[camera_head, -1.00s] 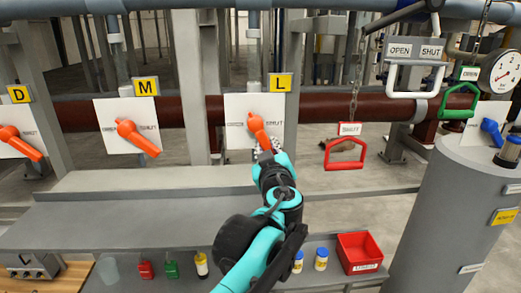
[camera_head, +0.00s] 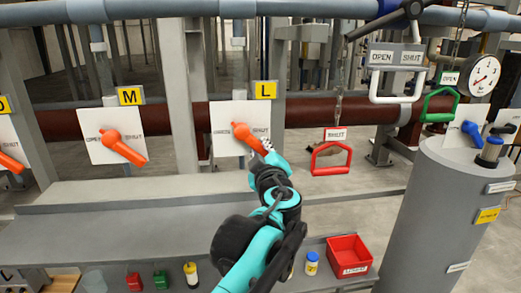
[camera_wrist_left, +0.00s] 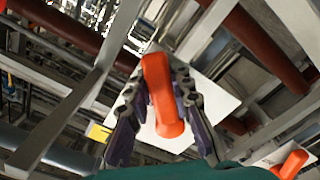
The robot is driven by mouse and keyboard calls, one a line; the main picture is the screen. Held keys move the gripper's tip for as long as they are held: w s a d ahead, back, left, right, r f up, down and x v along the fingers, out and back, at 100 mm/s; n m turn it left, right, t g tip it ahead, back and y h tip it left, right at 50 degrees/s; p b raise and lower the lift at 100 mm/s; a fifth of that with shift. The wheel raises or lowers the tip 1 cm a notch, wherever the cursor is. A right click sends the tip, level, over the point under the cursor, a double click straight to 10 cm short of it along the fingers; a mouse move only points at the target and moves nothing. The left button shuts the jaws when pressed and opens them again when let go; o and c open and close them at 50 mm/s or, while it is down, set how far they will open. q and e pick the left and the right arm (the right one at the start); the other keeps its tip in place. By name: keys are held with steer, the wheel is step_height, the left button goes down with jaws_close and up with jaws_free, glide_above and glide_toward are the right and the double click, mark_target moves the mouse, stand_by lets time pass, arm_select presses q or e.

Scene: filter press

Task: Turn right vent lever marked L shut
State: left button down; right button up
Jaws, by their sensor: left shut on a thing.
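The orange vent lever at the yellow L label (camera_head: 265,90) is mounted on a white plate (camera_head: 226,117) printed OPEN at left and SHUT at right. The lever (camera_head: 245,134) slants down to the right from its hub. My left gripper (camera_head: 266,146) is at the lever's lower free end, shut on it. In the left wrist view the orange lever (camera_wrist_left: 161,95) lies between the two fingers (camera_wrist_left: 160,112), one along each side. My right gripper is not in view.
The lever at label M (camera_head: 123,147) is to the left, on its own plate. A red handle (camera_head: 331,160) hangs from a chain just right of my gripper. A grey ledge (camera_head: 130,190) runs below the plates. A red bin (camera_head: 348,250) and several small bottles stand lower down.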

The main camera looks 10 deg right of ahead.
arm_select(q)
steer(key=c, duration=1.3)
jaws_free()
steer(key=s, duration=1.2)
steer(key=shift+f, duration=0.1)
